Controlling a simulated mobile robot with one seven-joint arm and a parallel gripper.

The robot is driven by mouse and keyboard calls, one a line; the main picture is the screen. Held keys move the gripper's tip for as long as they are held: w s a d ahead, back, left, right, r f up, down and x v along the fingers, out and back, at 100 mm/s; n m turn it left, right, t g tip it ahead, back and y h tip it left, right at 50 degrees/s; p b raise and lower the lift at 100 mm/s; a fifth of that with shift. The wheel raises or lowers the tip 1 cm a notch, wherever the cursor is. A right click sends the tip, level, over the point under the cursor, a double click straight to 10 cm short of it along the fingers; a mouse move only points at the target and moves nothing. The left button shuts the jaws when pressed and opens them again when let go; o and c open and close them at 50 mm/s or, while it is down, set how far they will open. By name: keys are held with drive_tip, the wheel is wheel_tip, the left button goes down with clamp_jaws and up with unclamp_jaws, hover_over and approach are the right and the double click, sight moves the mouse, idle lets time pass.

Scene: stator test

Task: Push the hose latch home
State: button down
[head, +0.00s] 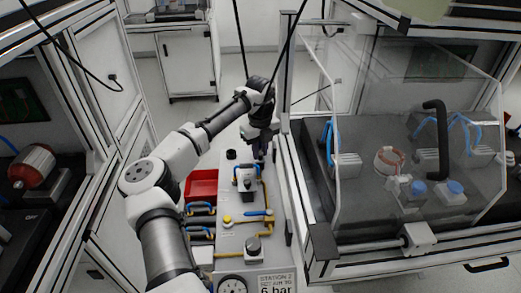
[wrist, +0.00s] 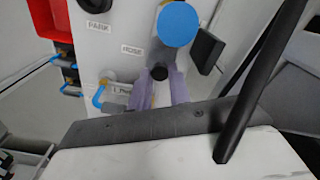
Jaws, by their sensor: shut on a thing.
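My gripper (wrist: 160,84) has its two pale purple fingers closed around a small black round-ended piece (wrist: 159,73) just below the HOSE label on the light panel (wrist: 110,45). I cannot tell whether this piece is the hose latch or how far in it sits. A blue disc (wrist: 178,24) and a black square block (wrist: 206,50) are just above and to the right of the fingers. In the head view, my gripper (head: 262,150) points down at the far end of the station panel (head: 232,180), and its fingertips are too small to make out.
A red bin (head: 201,185) lies along the panel's left side. Blue hoses, yellow pipes, a blue-handled valve (head: 257,213) and a gauge (head: 232,286) fill the nearer part. A clear-guarded cabinet (head: 400,130) stands close on the right. A black bar (wrist: 262,85) crosses the wrist view.

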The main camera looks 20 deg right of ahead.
drive_tip(key=shift+w+d, duration=0.1)
drive_tip(key=shift+w, duration=0.35)
drive_tip(key=shift+r, duration=0.1)
drive_tip(key=c, duration=1.6)
unclamp_jaws()
drive_tip(key=shift+o, duration=0.2)
wheel_tip(320, 180, up, 14)
drive_tip(key=b, duration=0.1)
drive_tip(key=shift+f, duration=0.2)
